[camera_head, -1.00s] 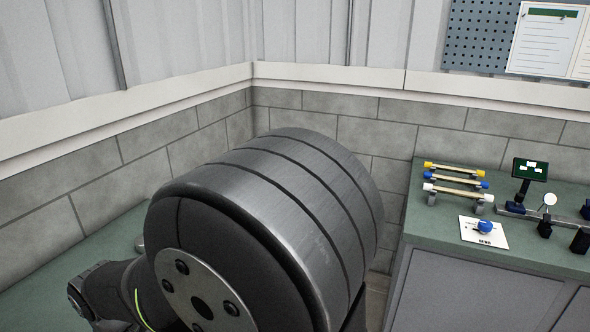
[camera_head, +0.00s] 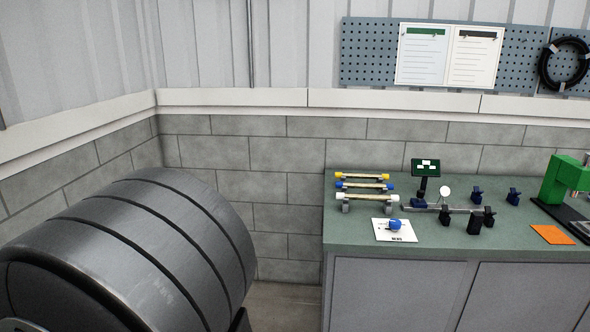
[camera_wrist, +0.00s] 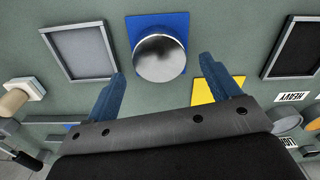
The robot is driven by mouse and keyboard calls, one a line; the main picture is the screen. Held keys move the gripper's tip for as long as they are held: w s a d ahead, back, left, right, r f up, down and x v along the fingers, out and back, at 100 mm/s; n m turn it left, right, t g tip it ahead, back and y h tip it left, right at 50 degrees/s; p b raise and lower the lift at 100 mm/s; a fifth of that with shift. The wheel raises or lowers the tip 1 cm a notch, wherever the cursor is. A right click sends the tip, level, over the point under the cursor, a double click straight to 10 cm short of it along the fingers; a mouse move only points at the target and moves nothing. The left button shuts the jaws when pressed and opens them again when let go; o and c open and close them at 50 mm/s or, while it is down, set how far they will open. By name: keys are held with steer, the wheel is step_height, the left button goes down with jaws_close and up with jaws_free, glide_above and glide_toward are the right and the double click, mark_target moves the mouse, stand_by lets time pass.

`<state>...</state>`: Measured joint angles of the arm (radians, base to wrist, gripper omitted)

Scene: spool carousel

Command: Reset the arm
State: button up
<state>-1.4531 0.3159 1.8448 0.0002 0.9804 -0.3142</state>
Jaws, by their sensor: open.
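My gripper (camera_wrist: 162,66) shows in the wrist view, with its two blue fingers spread wide apart. It is open. A shiny round metal piece (camera_wrist: 159,58) on a blue square (camera_wrist: 180,24) lies beyond and between the fingertips; I cannot tell the distance to it. I see nothing clasped between the fingers. The gripper is out of the head view.
In the wrist view, a grey-framed tray (camera_wrist: 113,62) is left, a dark framed panel (camera_wrist: 297,45) right, and a yellow patch (camera_wrist: 203,92) by the right finger. In the head view, a green-topped bench (camera_head: 345,232) carries a rod rack (camera_head: 365,197), a small screen (camera_head: 425,167) and a green machine (camera_head: 563,180).

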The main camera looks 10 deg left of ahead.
step_height(320, 180, down, 2)
steer(key=shift+f, duration=0.1)
step_height(320, 180, up, 11)
step_height(320, 180, down, 12)
step_height(320, 180, up, 5)
steer(key=shift+f, duration=0.15)
steer(key=w+d+r, duration=0.3)
steer(key=w+d, duration=0.2)
steer(key=w, duration=0.4)
steer(key=w+d+r, duration=0.3)
steer(key=w+d, duration=0.1)
steer(key=w, duration=0.5)
steer(key=s+a+f, duration=0.4)
steer(key=a, duration=0.1)
steer(key=s+a+f, duration=0.2)
steer(key=a, duration=0.1)
steer(key=shift+s, duration=0.2)
steer(key=shift+s+a+f, duration=0.3)
steer(key=shift+a+f, duration=0.2)
